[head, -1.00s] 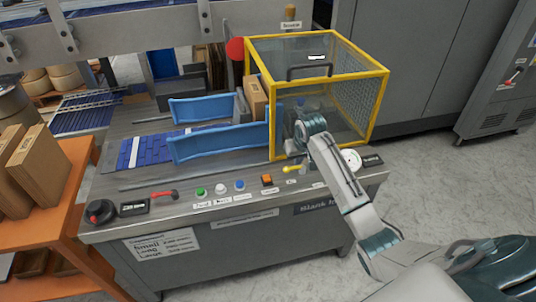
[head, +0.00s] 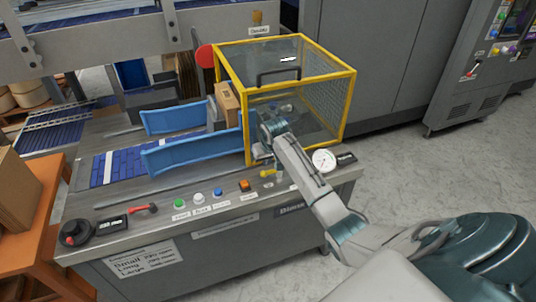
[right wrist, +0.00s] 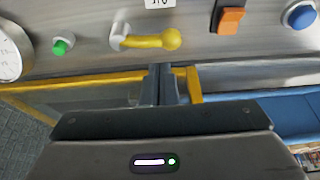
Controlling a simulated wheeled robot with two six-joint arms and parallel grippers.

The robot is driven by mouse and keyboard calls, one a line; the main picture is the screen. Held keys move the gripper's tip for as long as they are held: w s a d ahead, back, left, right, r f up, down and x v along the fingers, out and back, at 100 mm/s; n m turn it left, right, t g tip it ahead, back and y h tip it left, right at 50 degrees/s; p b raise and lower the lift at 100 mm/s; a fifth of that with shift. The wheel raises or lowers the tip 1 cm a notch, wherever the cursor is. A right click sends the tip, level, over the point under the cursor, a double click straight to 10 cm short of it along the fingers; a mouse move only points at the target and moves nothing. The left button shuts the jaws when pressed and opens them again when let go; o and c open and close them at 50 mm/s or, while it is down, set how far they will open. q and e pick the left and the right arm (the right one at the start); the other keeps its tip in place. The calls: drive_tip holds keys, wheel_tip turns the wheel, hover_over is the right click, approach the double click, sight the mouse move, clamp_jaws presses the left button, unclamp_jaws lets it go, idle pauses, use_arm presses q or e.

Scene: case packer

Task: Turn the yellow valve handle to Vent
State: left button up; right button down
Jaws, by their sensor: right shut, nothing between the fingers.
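The yellow valve handle (head: 268,173) sits on the machine's sloped front panel, just left of my right arm. In the right wrist view the handle (right wrist: 145,41) lies nearly level, its round knob pointing right from a pale pivot. My right gripper (head: 263,152) is close above the handle in the head view, its tips largely hidden. In the right wrist view the closed fingers (right wrist: 163,72) end just below the knob, with a small gap in the picture; contact cannot be told. A partly cut-off label (right wrist: 159,3) is unreadable. My left gripper is out of view.
A yellow-framed guard box (head: 345,110) stands right behind the panel. An orange switch (right wrist: 229,18), a blue button (right wrist: 299,15), a green knob (right wrist: 62,46) and a white gauge (head: 324,160) flank the handle. Open floor lies right of the machine.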

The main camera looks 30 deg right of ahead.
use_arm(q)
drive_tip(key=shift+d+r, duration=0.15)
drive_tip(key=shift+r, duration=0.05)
use_arm(e)
drive_tip(key=shift+x, duration=1.85)
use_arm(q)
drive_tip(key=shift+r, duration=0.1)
